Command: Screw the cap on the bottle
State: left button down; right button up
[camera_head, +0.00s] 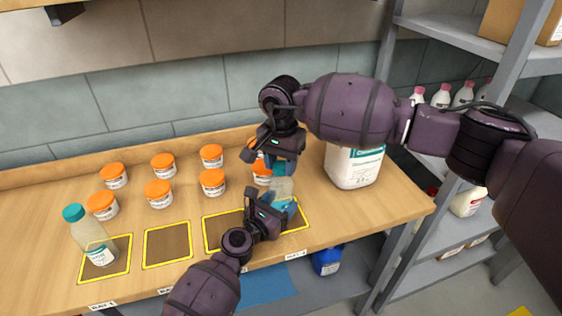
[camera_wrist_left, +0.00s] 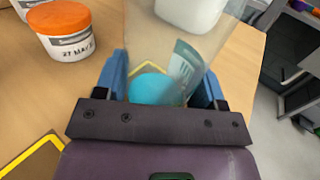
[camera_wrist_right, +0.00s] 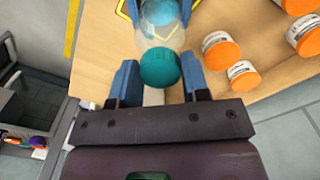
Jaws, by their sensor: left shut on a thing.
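A clear bottle (camera_head: 284,188) with blue liquid stands over the rightmost yellow-edged pad. It also shows in the left wrist view (camera_wrist_left: 187,62). My left gripper (camera_head: 272,213) is shut around its body from the front. The teal cap (camera_wrist_right: 159,68) is at the bottle's top, between the fingertips of my right gripper (camera_wrist_right: 160,72), which points down from above. Whether those fingers touch the cap, and whether the cap is threaded on or only resting, I cannot tell.
A second teal-capped bottle (camera_head: 92,238) stands on the leftmost pad (camera_head: 122,262). Several orange-lidded jars (camera_head: 158,192) stand behind the pads. A white jug (camera_head: 353,168) stands close right of the grippers. The second pad (camera_head: 168,245) is empty. Grey shelving (camera_head: 455,35) is at right.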

jog(key=c, duration=0.5)
jog(key=m, duration=0.5)
jog(key=shift+m, duration=0.4)
jog(key=shift+c, duration=0.3)
jog(key=m, duration=1.8)
jog(key=shift+m, duration=0.3)
jog(key=o, duration=1)
jog(key=shift+r, duration=2.2)
